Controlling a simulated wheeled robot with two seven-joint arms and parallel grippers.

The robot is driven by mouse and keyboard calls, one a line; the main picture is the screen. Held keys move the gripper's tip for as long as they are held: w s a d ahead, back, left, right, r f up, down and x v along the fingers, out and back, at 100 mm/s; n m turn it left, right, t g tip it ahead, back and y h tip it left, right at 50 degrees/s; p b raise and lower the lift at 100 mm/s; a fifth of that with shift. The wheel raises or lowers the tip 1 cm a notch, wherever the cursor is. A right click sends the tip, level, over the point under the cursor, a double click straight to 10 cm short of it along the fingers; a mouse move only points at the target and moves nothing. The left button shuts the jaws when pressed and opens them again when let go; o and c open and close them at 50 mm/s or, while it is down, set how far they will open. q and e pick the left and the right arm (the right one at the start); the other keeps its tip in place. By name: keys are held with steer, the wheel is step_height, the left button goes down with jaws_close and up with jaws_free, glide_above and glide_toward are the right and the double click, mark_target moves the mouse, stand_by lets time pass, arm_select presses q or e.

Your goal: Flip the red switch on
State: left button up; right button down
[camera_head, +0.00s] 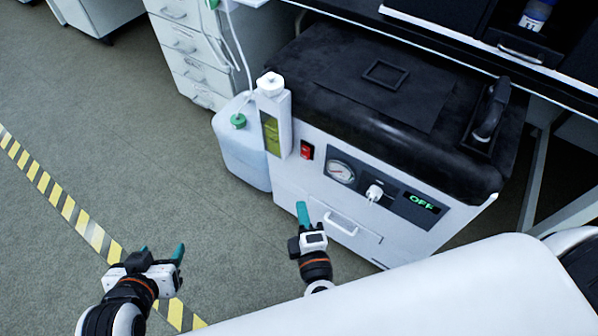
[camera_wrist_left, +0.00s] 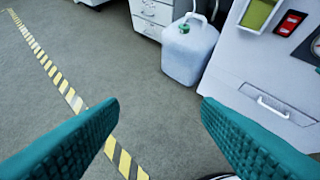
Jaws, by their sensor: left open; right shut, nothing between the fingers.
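The red switch (camera_head: 306,150) sits in a dark frame on the white front panel of a machine (camera_head: 290,185), left of a round gauge. It also shows at the upper right of the left wrist view (camera_wrist_left: 290,22). A small display (camera_head: 421,203) on the panel reads OFF in green. My left gripper (camera_head: 162,252) is open and empty, well to the left of the machine over the floor. My right gripper (camera_head: 303,214) is shut and empty, in front of the machine's lower panel, below the switch and apart from it.
A gauge (camera_head: 340,171) and a white knob (camera_head: 374,192) are right of the switch. A drawer handle (camera_head: 341,223) is below. A white jug (camera_head: 240,150) with a green cap stands left of the machine. Floor with striped tape (camera_head: 68,208) is open at left.

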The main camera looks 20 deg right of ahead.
glide_toward(301, 156)
steer(key=w+a, duration=0.3)
arm_select(q)
steer(key=shift+w+d+r+t+h, duration=0.15)
steer(key=shift+w+d+r+t, duration=0.1)
steer(key=shift+w+r+t, duration=0.2)
steer(key=shift+w+d+r+t+h, duration=0.15)
steer(key=shift+w+d+r+t, duration=0.05)
steer(key=shift+w+r+t, duration=0.2)
arm_select(e)
steer(key=shift+w+d+f, duration=0.15)
steer(key=shift+w+d, duration=0.55)
steer(key=shift+d, duration=0.2)
steer(key=shift+w+d+f, duration=0.1)
steer(key=shift+w+d, duration=0.6)
steer(key=shift+d, duration=0.25)
arm_select(q)
steer(key=shift+f+b, duration=0.15)
steer(key=shift+b, duration=0.15)
